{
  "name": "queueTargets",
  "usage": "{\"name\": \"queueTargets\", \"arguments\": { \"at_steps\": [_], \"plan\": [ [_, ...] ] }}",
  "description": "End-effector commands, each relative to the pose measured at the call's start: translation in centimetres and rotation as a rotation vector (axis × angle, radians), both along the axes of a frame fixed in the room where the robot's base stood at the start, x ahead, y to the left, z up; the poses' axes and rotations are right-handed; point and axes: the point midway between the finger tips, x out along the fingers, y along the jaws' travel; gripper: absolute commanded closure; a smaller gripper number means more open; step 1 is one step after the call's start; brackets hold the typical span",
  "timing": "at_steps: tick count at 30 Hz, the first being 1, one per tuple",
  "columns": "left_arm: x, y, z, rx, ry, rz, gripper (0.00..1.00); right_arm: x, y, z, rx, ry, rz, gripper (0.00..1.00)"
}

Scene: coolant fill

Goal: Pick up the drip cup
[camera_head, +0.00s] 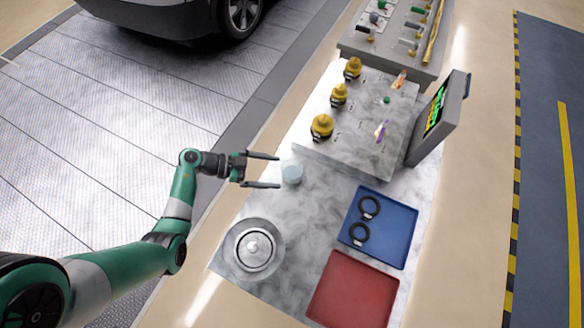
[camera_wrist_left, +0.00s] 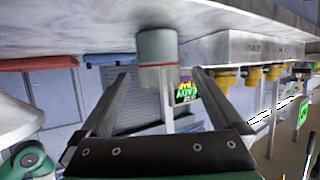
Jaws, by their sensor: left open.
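The drip cup, a small pale blue-grey cup (camera_head: 292,173), stands on the bench near its left edge, in front of the raised block. In the left wrist view the cup (camera_wrist_left: 157,47) shows ahead of the fingers, near the middle between them, and the picture is upside down. My left gripper (camera_head: 264,171) is open and empty, its two fingers pointing right at the cup. In the left wrist view the fingers (camera_wrist_left: 160,85) spread on either side below the cup. Whether the tips reach beside the cup is hard to tell. My right gripper is not in view.
A round metal dish (camera_head: 254,250) stands at the bench's front left. A blue tray (camera_head: 402,236) holds two black rings, and a red tray (camera_head: 352,292) is empty. A raised block (camera_head: 345,160) carries several yellow caps. A screen (camera_head: 440,115) stands at its right.

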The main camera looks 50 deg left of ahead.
Motion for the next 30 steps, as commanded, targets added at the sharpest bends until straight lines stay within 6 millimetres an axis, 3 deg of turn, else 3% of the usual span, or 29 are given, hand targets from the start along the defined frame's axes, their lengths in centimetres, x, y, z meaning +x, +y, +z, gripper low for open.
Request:
{"name": "queueTargets", "arguments": {
  "at_steps": [5,13,21,29,30],
  "plan": [
    [2.5,-2.0,-1.7,0.001,-0.001,-0.005,0.0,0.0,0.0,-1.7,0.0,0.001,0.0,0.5],
    [3.6,-2.7,-2.0,0.002,-0.001,-0.003,0.0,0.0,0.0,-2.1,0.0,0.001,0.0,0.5],
    [6.7,-5.3,-3.5,0.001,-0.002,-0.005,0.0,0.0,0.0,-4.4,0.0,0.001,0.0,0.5],
    [7.0,-5.5,-3.4,0.001,-0.002,-0.001,0.0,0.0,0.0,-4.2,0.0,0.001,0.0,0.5],
    [7.0,-5.5,-3.4,0.001,-0.002,-0.001,0.05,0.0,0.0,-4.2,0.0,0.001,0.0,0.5]
  ]
}}
